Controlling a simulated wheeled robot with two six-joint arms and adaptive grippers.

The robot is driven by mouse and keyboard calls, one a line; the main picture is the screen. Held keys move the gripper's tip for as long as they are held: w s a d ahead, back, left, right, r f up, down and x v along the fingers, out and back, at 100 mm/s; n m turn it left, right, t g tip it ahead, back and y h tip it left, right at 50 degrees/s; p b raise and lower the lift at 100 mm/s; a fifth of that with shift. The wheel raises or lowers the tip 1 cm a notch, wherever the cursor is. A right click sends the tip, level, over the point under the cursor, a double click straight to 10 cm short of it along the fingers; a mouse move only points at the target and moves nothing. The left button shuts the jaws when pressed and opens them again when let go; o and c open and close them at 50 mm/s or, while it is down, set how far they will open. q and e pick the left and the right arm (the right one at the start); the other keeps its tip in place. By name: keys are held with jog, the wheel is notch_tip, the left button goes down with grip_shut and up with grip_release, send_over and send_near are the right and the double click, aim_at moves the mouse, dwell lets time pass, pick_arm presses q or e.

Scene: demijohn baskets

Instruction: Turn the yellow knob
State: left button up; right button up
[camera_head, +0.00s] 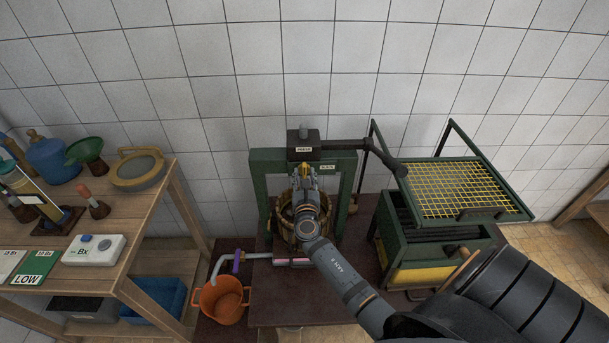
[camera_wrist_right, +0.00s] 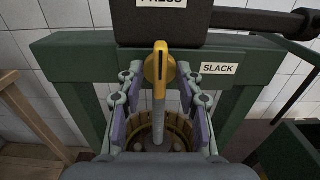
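The yellow knob (camera_wrist_right: 160,66) is on the front of the green press frame (camera_wrist_right: 82,50), below the dark block marked PRESS. It looks upright, with a pale screw rod below it. My right gripper (camera_wrist_right: 160,74) is open, with one finger on each side of the knob and a visible gap on both sides. In the head view my right gripper (camera_head: 304,178) is in front of the press and hides most of the knob. A label reading SLACK (camera_wrist_right: 218,69) is right of the knob. My left gripper is not in view.
A slatted wooden basket (camera_wrist_right: 178,124) stands under the knob. A dark lever (camera_head: 345,145) reaches right from the press head. A green box with a yellow mesh lid (camera_head: 515,212) stands right. An orange bucket (camera_head: 221,300) and a wooden shelf (camera_head: 140,208) are left.

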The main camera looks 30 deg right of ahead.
jog(key=shift+c, duration=0.2)
grip_shut()
jog(key=shift+f, duration=0.1)
jog(key=m+b, duration=0.3)
jog(key=shift+d+f+m, duration=0.1)
jog(key=shift+f+m, duration=0.05)
jog(key=shift+m, duration=0.25)
jog(key=shift+s+d+f+m+b, duration=0.1)
jog(key=shift+m+b, duration=2.35)
jog(key=shift+m, duration=1)
jog(key=shift+s+d+f+m+b, duration=0.1)
jog(key=shift+m+b, duration=2.35)
jog(key=shift+m, duration=1.3)
